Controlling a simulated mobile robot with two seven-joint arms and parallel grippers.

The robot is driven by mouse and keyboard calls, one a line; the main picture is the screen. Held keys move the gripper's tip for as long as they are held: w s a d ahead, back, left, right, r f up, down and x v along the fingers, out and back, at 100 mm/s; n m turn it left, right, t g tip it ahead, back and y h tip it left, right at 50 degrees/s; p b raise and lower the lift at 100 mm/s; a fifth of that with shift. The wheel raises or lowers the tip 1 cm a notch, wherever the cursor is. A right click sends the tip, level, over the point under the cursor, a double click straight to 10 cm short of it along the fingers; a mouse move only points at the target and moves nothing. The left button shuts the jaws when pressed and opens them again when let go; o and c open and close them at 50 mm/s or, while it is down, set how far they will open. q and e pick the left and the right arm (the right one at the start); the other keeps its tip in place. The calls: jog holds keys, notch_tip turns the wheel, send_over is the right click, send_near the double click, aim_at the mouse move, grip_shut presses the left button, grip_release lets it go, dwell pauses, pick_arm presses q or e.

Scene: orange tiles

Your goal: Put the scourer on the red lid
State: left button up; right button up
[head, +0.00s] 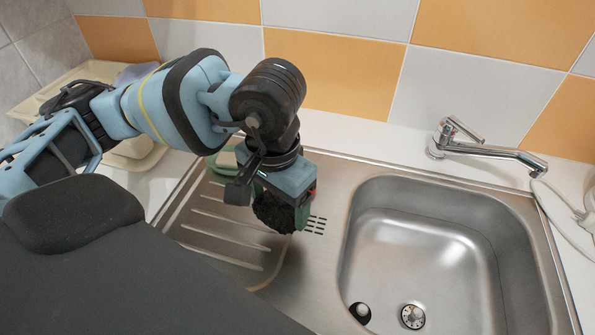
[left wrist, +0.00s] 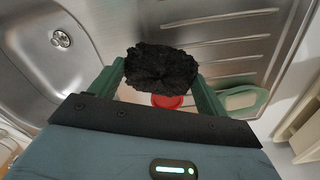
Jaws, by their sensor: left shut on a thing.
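My left gripper (head: 282,208) is shut on the scourer (head: 272,212), a black, rough, rounded pad, and holds it above the ridged drainboard left of the sink basin. In the left wrist view the scourer (left wrist: 162,68) sits between the green fingers of the gripper (left wrist: 160,82). The red lid (left wrist: 168,101) shows only in part in the left wrist view, just below the scourer in the picture and between the fingers. In the head view I cannot make out the lid; my gripper and arm cover that area. My right gripper is not in view.
The steel basin (head: 420,250) lies to the right, with a chrome tap (head: 485,145) behind it. A green dish with a pale item (left wrist: 243,100) stands beside the gripper. A cream rack (head: 95,75) is at the back left. Ridged drainboard (head: 225,225) is bare in front.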

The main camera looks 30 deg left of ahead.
pick_arm(q)
jog(key=w+a, duration=0.1)
jog(key=w, duration=0.6)
jog(key=w+a+f, duration=0.1)
jog(key=w, duration=0.2)
jog(key=shift+w+a+p, duration=0.3)
jog(key=shift+w+p, duration=0.1)
jog(key=shift+f+p, duration=0.3)
jog(key=shift+f, duration=1.5)
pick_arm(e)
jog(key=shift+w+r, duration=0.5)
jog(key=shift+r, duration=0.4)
pick_arm(q)
jog(key=shift+f, duration=0.1)
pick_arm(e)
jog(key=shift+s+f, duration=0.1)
pick_arm(q)
jog(key=o, duration=0.5)
jog(key=shift+f, duration=0.1)
jog(key=o, duration=0.5)
jog(key=shift+c, duration=0.2)
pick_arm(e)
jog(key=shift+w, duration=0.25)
